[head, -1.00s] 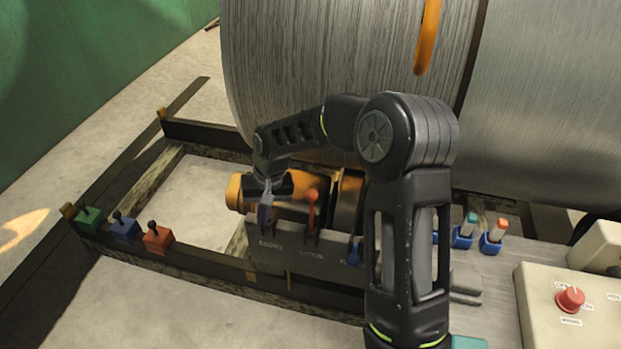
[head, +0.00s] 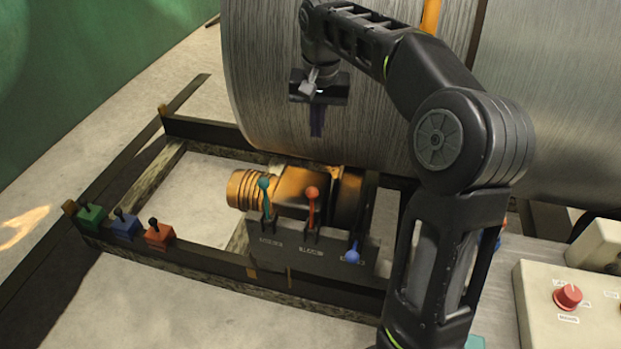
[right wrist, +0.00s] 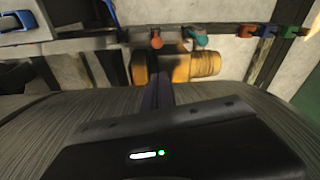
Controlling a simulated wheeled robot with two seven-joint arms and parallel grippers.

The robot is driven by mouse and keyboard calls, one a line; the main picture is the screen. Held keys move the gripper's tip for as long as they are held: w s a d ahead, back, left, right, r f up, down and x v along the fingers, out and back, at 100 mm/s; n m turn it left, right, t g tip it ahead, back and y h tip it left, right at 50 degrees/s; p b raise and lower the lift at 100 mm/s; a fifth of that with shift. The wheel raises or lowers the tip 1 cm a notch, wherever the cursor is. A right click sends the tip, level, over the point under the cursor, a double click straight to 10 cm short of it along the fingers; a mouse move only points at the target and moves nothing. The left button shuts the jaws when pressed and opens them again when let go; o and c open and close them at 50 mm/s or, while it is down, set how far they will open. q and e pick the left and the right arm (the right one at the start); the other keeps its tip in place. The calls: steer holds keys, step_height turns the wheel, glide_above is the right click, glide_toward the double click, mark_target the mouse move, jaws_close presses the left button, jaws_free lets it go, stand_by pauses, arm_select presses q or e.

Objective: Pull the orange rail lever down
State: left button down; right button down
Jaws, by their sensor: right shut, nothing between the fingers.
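On the frame's front rail at the left is an orange-red box (head: 159,235) with a short black lever (head: 153,222) standing up from it. The box also shows in the right wrist view (right wrist: 246,28). My right gripper (head: 317,132) is shut and empty, raised in front of the big drum, above and right of this box and well apart from it. Its shut fingers (right wrist: 157,92) show in the right wrist view. My left gripper is not in view.
A blue box (head: 124,228) and a green box (head: 91,216) with similar levers stand left of it. A grey panel (head: 310,252) holds teal (head: 264,188), orange-red (head: 312,194) and blue (head: 352,255) levers beside an orange motor (head: 295,186). The drum (head: 265,80) stands behind.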

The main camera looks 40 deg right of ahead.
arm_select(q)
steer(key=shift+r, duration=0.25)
arm_select(e)
step_height(320, 180, down, 19)
steer(key=w+d, duration=0.1)
steer(key=w, duration=0.1)
steer(key=shift+w, duration=0.25)
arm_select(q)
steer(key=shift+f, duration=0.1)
arm_select(e)
steer(key=shift+d, duration=0.1)
